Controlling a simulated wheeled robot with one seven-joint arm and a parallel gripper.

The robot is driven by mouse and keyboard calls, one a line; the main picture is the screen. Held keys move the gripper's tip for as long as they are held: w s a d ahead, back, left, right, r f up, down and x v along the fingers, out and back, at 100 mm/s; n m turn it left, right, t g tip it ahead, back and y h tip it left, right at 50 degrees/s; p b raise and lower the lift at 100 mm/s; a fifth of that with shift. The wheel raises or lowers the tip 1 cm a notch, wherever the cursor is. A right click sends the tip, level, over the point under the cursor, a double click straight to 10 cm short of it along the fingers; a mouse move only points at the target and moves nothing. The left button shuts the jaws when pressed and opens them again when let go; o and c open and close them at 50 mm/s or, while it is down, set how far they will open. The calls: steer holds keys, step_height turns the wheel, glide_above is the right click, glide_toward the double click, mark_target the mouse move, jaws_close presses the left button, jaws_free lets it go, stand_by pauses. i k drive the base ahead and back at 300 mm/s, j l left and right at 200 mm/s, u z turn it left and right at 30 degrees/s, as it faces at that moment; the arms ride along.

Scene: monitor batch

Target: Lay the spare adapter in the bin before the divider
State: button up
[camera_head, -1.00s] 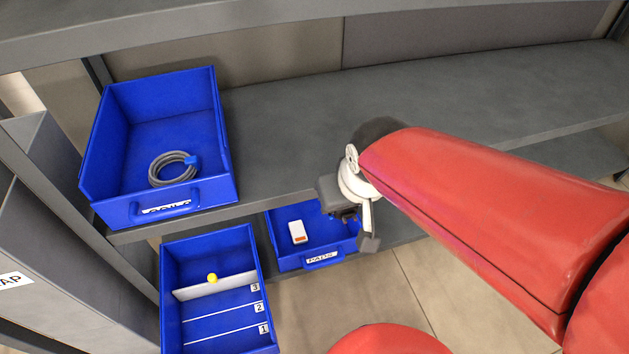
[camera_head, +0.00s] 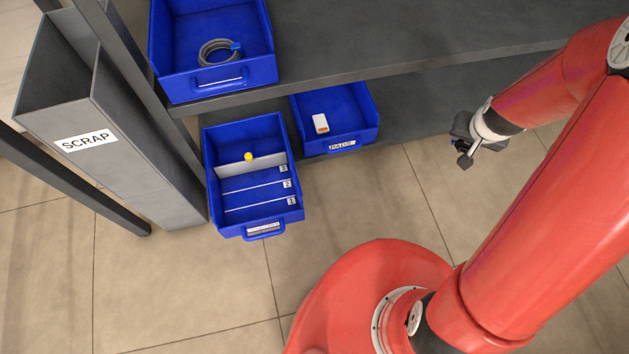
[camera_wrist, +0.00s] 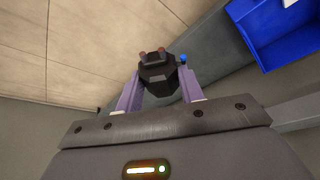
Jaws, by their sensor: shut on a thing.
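My gripper (camera_head: 466,155) is at the right in the head view, well to the right of the divided bin and above the floor. In the wrist view its two pale fingers (camera_wrist: 160,88) are shut on a black, many-sided adapter (camera_wrist: 157,77) with two reddish ends and a small blue part at its side. The blue bin (camera_head: 226,231) has a pale upright divider (camera_head: 236,168) across it. Lines marked 1, 2 and 3 cross its empty floor on the near side. A yellow ball-like thing (camera_head: 248,157) shows at the divider; whether it touches is unclear.
A blue bin labelled PADS (camera_head: 368,137) holds a white and orange item (camera_head: 320,124). A higher blue bin (camera_head: 185,90) holds a coiled grey cable (camera_head: 217,52). A grey SCRAP container (camera_head: 130,170) stands left. Open floor lies between the divided bin and my gripper.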

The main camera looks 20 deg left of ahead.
mark_target(257, 210)
steer(key=k+j+z, duration=0.2)
steer(key=j+z, duration=0.2)
steer(key=k+j+z, duration=0.25)
steer(key=z, duration=0.2)
steer(key=k+j+z, duration=0.15)
steer(key=k+j, duration=0.8)
